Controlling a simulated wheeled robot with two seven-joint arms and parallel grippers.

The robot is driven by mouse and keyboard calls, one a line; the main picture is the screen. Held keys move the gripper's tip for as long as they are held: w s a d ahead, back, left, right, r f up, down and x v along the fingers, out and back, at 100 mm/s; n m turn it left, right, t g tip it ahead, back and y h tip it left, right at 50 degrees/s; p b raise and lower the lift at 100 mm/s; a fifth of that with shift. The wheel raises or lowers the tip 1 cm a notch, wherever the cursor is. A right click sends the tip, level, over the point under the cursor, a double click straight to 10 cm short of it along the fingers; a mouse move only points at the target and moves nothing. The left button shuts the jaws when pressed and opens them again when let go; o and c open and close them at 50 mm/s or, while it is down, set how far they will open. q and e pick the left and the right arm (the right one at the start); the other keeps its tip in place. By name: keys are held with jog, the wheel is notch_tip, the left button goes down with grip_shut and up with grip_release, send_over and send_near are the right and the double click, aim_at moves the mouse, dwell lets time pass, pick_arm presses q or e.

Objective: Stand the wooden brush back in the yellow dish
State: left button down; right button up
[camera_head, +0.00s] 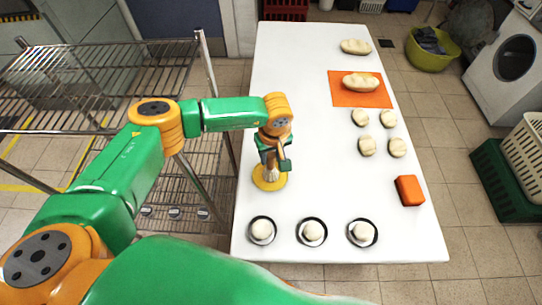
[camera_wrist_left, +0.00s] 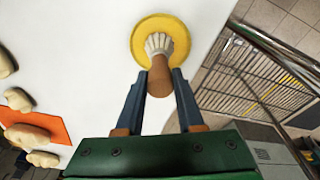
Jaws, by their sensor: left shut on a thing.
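My left gripper (camera_head: 272,152) is shut on the wooden brush (camera_head: 271,174) over the yellow dish (camera_head: 269,185), near the left edge of the white table. In the left wrist view the gripper (camera_wrist_left: 159,74) has its fingers on both sides of the brown handle of the brush (camera_wrist_left: 160,82). The brush looks about upright. I cannot tell whether the bristles touch the dish. The gripper partly hides the handle in the head view. My right gripper is not in view.
Several dark round dishes (camera_head: 251,239) holding pale lumps line the table's near edge. An orange block (camera_head: 409,190), several pale lumps (camera_head: 367,146) and an orange mat (camera_head: 340,98) with a loaf are to the right. The table's middle (camera_head: 310,130) is clear. A wire rack (camera_head: 70,70) stands left.

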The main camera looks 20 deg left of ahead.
pick_arm(q)
jog(key=c, duration=0.5)
grip_release()
jog(key=shift+a+f, duration=0.1)
jog(key=shift+a, duration=0.05)
jog(key=shift+r+p, duration=0.35)
jog(key=shift+p, duration=0.05)
jog(key=shift+r+b, duration=0.35)
jog(key=r+b, duration=0.1)
jog(key=r, duration=0.2)
jog(key=s+r, duration=0.1)
jog(key=r, duration=0.3)
jog(key=d+r+b, duration=0.1)
jog(key=r, duration=0.2)
jog(key=shift+s+d+r+b, duration=0.1)
jog(key=shift+s+r+b, duration=0.2)
jog(key=shift+r, duration=0.1)
